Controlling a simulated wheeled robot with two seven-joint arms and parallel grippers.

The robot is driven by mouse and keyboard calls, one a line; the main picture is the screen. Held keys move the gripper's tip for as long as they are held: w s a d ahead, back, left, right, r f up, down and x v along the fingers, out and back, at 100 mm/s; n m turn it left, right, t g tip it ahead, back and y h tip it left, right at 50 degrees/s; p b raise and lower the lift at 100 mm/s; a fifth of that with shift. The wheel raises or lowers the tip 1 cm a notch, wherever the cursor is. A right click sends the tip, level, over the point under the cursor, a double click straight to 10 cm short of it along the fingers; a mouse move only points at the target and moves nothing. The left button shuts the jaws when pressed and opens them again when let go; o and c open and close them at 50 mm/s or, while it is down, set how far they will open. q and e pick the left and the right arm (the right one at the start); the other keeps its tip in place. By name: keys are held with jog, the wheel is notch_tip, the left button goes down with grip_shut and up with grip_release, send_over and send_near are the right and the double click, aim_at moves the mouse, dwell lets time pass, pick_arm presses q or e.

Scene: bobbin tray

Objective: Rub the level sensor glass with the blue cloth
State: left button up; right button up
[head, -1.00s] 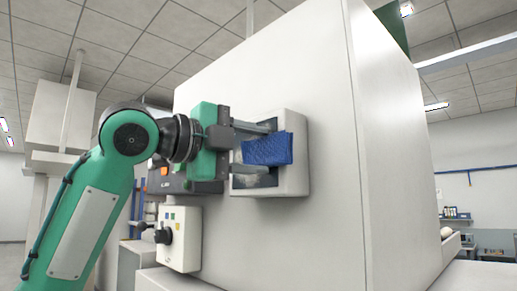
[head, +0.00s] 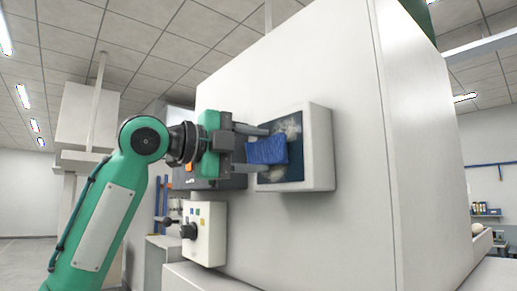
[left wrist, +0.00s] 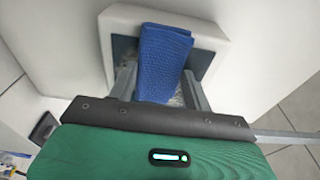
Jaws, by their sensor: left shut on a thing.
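The level sensor glass (head: 295,165) is a dark pane in a pale raised housing (head: 321,150) on the side of a big white cabinet. Pale smudges show on it above and below the cloth. My left gripper (head: 260,150) is shut on the folded blue cloth (head: 268,151) and holds it in front of the left part of the glass. In the left wrist view the cloth (left wrist: 163,60) stands between the fingers and hides the middle of the glass (left wrist: 122,47). I cannot tell whether cloth and glass touch. My right gripper is not in view.
The white cabinet (head: 350,225) fills the middle. A control box (head: 204,234) with a black knob and coloured buttons is below my left gripper. A dark panel (head: 222,182) sits behind the gripper. Shelves (head: 487,212) stand far right.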

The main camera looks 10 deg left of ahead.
aim_at(249, 153)
pick_arm(q)
jog(key=shift+w+a, duration=1.05)
jog(key=shift+a, duration=0.25)
jog(key=shift+s+d+r, duration=0.3)
jog(key=shift+s+d, duration=0.85)
jog(key=shift+d, duration=0.35)
jog(key=shift+s+d+r, duration=0.3)
jog(key=shift+s+d, duration=0.9)
jog(key=shift+d, duration=0.3)
jog(key=shift+s+d+r, duration=0.3)
jog(key=shift+s+d, duration=0.85)
jog(key=shift+d, duration=0.35)
jog(key=shift+a, duration=0.15)
jog(key=shift+s+a, duration=0.35)
jog(key=shift+s, duration=0.1)
jog(key=shift+s+d+v, duration=0.1)
jog(key=shift+v, duration=1.05)
jog(key=shift+s+d+v, duration=0.1)
jog(key=shift+s+v, duration=0.05)
jog(key=shift+v, duration=0.95)
jog(key=shift+s+b, duration=0.1)
jog(key=shift+b, duration=0.2)
